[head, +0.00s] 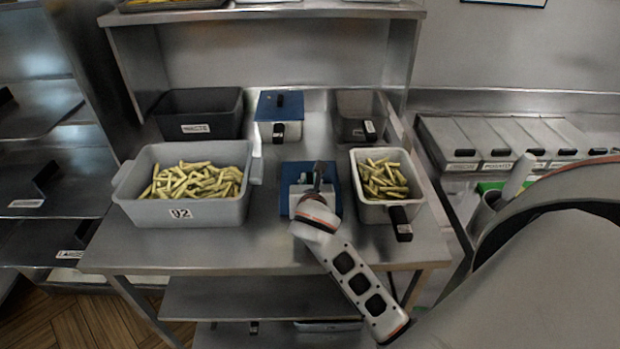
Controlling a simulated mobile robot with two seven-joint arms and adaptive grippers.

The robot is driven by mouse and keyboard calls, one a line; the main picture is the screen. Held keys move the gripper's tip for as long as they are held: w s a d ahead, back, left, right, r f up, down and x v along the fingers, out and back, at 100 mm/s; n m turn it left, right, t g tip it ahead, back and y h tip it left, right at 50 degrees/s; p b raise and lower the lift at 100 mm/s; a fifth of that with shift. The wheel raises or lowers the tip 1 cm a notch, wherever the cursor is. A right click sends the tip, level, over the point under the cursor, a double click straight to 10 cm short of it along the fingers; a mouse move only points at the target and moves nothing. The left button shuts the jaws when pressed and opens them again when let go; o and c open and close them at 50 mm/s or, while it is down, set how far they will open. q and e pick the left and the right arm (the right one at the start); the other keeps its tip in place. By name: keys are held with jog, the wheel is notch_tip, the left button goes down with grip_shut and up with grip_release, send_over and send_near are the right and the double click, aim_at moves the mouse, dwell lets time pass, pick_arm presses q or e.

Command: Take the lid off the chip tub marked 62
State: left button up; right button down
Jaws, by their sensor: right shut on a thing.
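A tub with a blue lid (290,174) stands in the front middle of the steel table. My right gripper (317,176) reaches over it from the lower right, shut at the middle of the lid, where a handle would be hidden by the fingers. The lid looks on or very close to its tub; I cannot tell if it is raised. My gripper and arm cover the tub's front, so no number can be read. A second blue-lidded tub (267,131) stands behind it, its black label unreadable. My left gripper is not in view.
A large grey tub of chips (133,208), its mark seeming to read 92, stands left. A smaller chip tub (372,213) stands close right. A dark bin (196,103) and a grey container (350,129) stand behind. Bare steel table (235,249) lies in front.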

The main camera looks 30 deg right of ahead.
dwell(0.3)
jog(key=shift+f, duration=0.3)
dwell(0.3)
jog(key=c, duration=1.9)
grip_release()
jog(key=shift+f, duration=0.1)
jog(key=shift+s+a, duration=0.1)
jog(key=shift+s, duration=0.05)
jog(key=v, duration=1.1)
jog(key=shift+s+a, duration=0.15)
jog(key=shift+s, duration=0.15)
